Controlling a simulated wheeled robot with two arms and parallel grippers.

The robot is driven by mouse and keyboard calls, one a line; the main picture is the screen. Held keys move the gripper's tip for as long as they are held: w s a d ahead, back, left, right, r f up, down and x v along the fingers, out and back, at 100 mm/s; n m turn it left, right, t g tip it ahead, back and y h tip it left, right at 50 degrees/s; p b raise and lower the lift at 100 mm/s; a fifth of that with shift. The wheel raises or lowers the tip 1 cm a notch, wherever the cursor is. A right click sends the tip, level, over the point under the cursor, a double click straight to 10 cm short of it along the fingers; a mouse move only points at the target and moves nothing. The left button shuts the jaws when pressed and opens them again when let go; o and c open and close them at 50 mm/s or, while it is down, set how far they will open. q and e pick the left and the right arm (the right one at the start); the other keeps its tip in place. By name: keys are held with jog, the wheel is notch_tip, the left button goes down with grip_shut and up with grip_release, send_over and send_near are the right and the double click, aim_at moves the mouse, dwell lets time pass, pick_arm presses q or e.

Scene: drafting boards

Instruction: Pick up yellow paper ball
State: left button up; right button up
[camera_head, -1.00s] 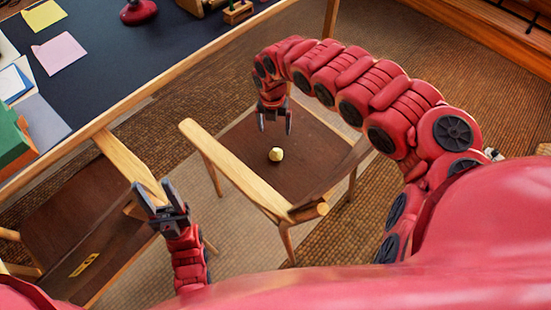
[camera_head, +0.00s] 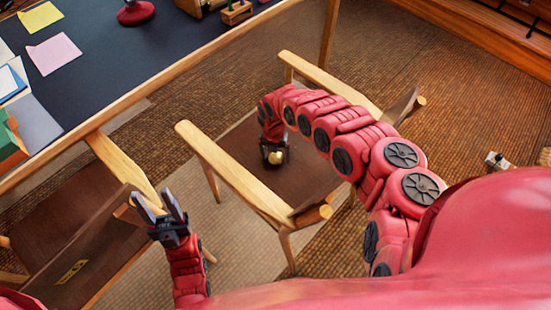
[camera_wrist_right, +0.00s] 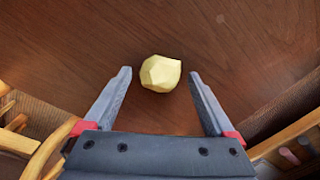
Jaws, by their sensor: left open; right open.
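The yellow paper ball (camera_head: 276,157) lies on the dark brown seat (camera_head: 310,182) of a wooden chair. In the right wrist view the ball (camera_wrist_right: 160,73) is a pale yellow, faceted lump just beyond and between the fingertips. My right gripper (camera_head: 276,160) is low over the seat at the ball, and the wrist view shows its two fingers (camera_wrist_right: 160,76) spread apart with nothing between them but the ball near the tips. My left gripper (camera_head: 160,205) is open and empty at the lower left, pointing up in the picture, away from the ball.
The chair's wooden armrests (camera_head: 235,175) flank the seat on both sides. A second chair (camera_head: 70,215) stands at the left. A dark-topped desk (camera_head: 110,60) with paper notes (camera_head: 54,54) and a red lamp base (camera_head: 138,12) lies at upper left. Woven carpet (camera_head: 400,70) is open at upper right.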

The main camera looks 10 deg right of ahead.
jog(key=shift+f, duration=0.4)
jog(key=shift+c, duration=0.3)
jog(key=c, duration=1.3)
jog(key=shift+c, duration=0.2)
jog(key=shift+r, duration=0.15)
